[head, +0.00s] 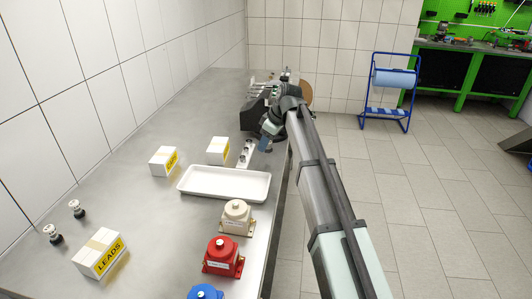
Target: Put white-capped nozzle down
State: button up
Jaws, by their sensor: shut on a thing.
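My gripper (264,143) is small in the head view, at the end of my arm over the bench's right edge. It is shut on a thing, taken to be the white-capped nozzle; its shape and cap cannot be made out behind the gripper. Just left of my gripper is a narrow white strip (246,153) with dark round spots. Whether the held thing touches the strip or the bench cannot be told. Two small dark parts with white tops, one (75,208) behind the other (54,235), stand upright at the far left of the bench.
A white tray (222,197) lies mid-bench. White boxes stand behind it (218,144) (164,161) and at front left (100,262). Beige (236,214), red (222,252) and blue (205,292) pump-like units line the right edge. Dark equipment (255,110) is beyond my gripper.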

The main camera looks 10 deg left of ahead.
jog(key=shift+r, duration=1.15)
jog(key=shift+s+a, duration=0.1)
jog(key=s+a+n+g, duration=0.1)
jog(key=s+a+n, duration=0.1)
jog(key=s+a, duration=1.05)
jog(key=s+a+n+g, duration=0.1)
jog(key=s+a+n, duration=0.35)
jog(key=a, duration=1.45)
jog(key=s+a+g, duration=0.1)
jog(key=s+a, duration=1)
jog(key=a, duration=0.4)
jog(key=m+t, duration=0.3)
jog(key=m, duration=0.3)
send_over(96, 192)
jog(key=d, duration=0.2)
jog(key=shift+s+a+f, duration=0.1)
jog(key=shift+a+f, duration=0.05)
jog(key=shift+f, duration=2.3)
jog(key=shift+s+a+f, duration=0.1)
jog(key=shift+f, duration=2.3)
jog(key=shift+f, duration=0.2)
jog(key=o, duration=1)
